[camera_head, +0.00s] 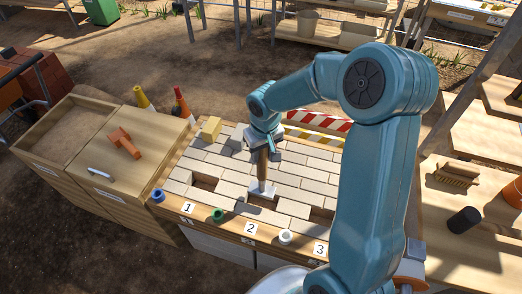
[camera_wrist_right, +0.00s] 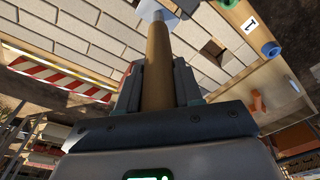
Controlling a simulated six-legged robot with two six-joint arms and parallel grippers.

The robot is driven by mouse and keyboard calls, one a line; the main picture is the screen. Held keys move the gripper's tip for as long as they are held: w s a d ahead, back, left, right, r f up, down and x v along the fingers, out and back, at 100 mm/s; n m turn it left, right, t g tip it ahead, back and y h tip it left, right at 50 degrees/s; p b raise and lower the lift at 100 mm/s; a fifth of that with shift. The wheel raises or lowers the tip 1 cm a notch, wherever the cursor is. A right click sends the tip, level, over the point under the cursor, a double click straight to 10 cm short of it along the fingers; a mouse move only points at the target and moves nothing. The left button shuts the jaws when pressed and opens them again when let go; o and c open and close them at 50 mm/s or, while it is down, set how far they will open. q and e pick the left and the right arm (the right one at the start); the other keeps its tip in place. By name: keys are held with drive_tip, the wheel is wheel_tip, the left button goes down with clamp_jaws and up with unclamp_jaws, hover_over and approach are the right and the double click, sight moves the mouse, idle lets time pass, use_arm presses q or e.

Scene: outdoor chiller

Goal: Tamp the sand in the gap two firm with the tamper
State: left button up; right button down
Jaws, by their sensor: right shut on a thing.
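The tamper (camera_head: 262,170) has a round wooden handle and a pale flat foot (camera_head: 262,190). My right gripper (camera_head: 263,146) is shut on the handle and holds the tamper about upright, foot down. The foot is at the paving behind label 2 (camera_head: 249,228); I cannot tell if it touches. It covers the spot where gap two would lie, so the sand there is hidden. The handle (camera_wrist_right: 158,65) runs between the fingers in the right wrist view, with the foot partly cut off at the top. My left gripper is not in view.
Dark gaps show behind label 1 (camera_head: 187,208) and label 3 (camera_head: 320,249). Blue (camera_head: 157,195), green (camera_head: 218,215) and white (camera_head: 285,237) rings sit along the front board. A striped barrier (camera_head: 318,121) stands behind.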

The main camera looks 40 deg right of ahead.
sight(261, 165)
drive_tip(key=shift+f+b, duration=0.3)
drive_tip(key=shift+f, duration=0.3)
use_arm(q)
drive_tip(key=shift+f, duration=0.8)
use_arm(e)
drive_tip(key=shift+w, duration=0.1)
drive_tip(key=shift+f, duration=0.1)
drive_tip(key=shift+f+b, duration=0.4)
drive_tip(key=shift+b, duration=0.15)
use_arm(q)
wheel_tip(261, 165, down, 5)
drive_tip(key=b, duration=0.4)
use_arm(e)
wheel_tip(261, 165, down, 5)
drive_tip(key=shift+r, duration=0.2)
